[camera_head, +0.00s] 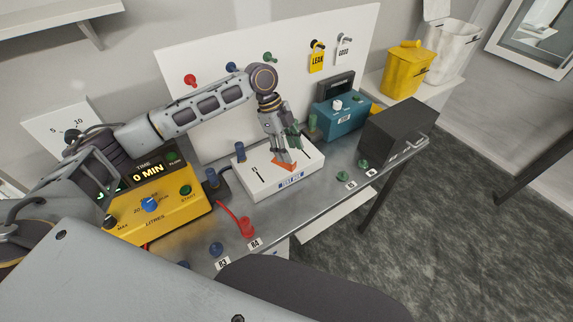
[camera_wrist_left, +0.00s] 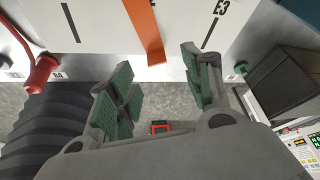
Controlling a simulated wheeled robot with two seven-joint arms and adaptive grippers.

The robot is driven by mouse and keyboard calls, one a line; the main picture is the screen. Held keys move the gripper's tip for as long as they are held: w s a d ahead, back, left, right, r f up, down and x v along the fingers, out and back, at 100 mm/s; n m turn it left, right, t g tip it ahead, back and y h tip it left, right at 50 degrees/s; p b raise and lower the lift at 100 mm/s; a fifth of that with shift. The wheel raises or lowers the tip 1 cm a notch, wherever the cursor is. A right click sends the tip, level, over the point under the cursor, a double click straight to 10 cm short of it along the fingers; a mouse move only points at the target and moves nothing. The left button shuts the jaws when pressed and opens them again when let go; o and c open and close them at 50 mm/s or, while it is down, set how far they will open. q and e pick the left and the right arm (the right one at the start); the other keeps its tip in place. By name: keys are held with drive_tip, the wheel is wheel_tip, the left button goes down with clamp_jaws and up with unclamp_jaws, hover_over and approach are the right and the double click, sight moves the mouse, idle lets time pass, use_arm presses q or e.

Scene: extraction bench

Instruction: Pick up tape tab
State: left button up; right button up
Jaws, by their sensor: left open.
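The tape tab (camera_head: 284,163) is an orange strip on the white box (camera_head: 262,183) in the middle of the bench. In the left wrist view the tape tab (camera_wrist_left: 147,30) runs over the white box top, and its end hangs at the box's near edge. My left gripper (camera_head: 287,150) points down just above the tab. Its green-padded fingers (camera_wrist_left: 160,72) are open and empty, one on either side of the tab's line. Contact with the tab cannot be made out. The right gripper is not in view.
A yellow control box (camera_head: 160,212) stands left of the white box. A teal device (camera_head: 341,117) and a dark grey box (camera_head: 398,132) stand to the right. A red plug (camera_head: 247,226) with its cable lies near the front. Two green knobs sit by the right edge.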

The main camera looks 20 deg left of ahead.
sight(290, 168)
use_arm(q)
drive_tip(key=shift+f, duration=0.1)
drive_tip(key=shift+s+p+x, duration=0.15)
drive_tip(key=shift+p+x, duration=0.2)
drive_tip(key=shift+x, duration=0.9)
drive_tip(key=shift+s+p+x, duration=0.15)
drive_tip(key=shift+p+x, duration=0.15)
drive_tip(key=shift+x, duration=0.95)
drive_tip(key=shift+c, duration=0.3)
drive_tip(key=c, duration=0.7)
